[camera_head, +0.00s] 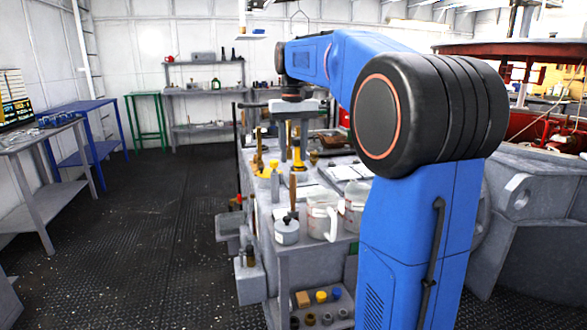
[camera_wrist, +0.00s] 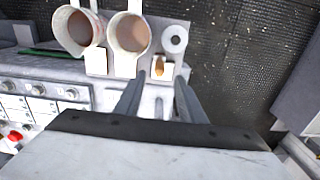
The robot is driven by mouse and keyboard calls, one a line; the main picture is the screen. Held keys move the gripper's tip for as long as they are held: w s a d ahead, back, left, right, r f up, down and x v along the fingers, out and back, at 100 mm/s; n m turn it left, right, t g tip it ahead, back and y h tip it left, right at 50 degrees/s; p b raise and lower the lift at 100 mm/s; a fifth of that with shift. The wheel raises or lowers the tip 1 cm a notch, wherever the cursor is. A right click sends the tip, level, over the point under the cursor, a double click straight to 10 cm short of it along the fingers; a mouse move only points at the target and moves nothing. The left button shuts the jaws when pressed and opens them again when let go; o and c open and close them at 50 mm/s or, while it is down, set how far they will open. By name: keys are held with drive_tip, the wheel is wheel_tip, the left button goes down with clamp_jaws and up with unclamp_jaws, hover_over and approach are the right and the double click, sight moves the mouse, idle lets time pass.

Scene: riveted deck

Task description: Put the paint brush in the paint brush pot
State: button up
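A wooden handle (camera_head: 292,190), which looks like the paint brush, stands upright near the bench's front left corner. In the wrist view its end seems to be the orange-brown spot (camera_wrist: 158,69) in a small white square holder. A round white pot (camera_head: 287,232) stands in front of it; it looks like the ring with a dark centre in the wrist view (camera_wrist: 175,39). I cannot tell for certain that this is the paint brush pot. My gripper (camera_head: 291,143) points down above the bench, higher than the handle. Its fingers (camera_wrist: 158,90) are apart, with nothing between them.
Two white jugs (camera_head: 322,216) with brown contents (camera_wrist: 130,35) stand beside the round pot. Yellow tools (camera_head: 298,157) and papers lie farther back on the bench (camera_head: 262,215). A panel with knobs (camera_wrist: 40,95) is at left in the wrist view. The dark floor (camera_head: 150,220) at left is clear.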

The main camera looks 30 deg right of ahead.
drive_tip(key=s+a+n+t, duration=0.1)
drive_tip(key=s+a, duration=0.5)
drive_tip(key=s, duration=0.2)
drive_tip(key=s+a+f+n+t, duration=0.1)
drive_tip(key=s+a+f, duration=0.3)
drive_tip(key=s+f, duration=0.6)
drive_tip(key=s+a+f+n+t, duration=0.1)
drive_tip(key=s+a+f, duration=0.4)
drive_tip(key=s+f, duration=0.5)
drive_tip(key=shift+s+f+t, duration=0.4)
drive_tip(key=shift+f+t, duration=0.15)
drive_tip(key=shift+t, duration=0.25)
drive_tip(key=shift+o, duration=0.5)
drive_tip(key=shift+s+f, duration=0.15)
drive_tip(key=shift+f, duration=0.15)
wheel_tip(320, 180, up, 24)
drive_tip(key=n+g, duration=0.5)
drive_tip(key=n, duration=1.2)
hover_over(293, 175)
drive_tip(key=shift+d, duration=0.1)
drive_tip(key=shift+f, duration=0.3)
wheel_tip(293, 175, down, 11)
drive_tip(key=shift+r, duration=0.2)
drive_tip(key=shift+w+d+f, duration=0.1)
drive_tip(key=shift+w+f, duration=0.05)
drive_tip(key=shift+f, duration=1.35)
drive_tip(key=shift+w+f, duration=0.1)
drive_tip(key=shift+f, duration=1.35)
clamp_jaws()
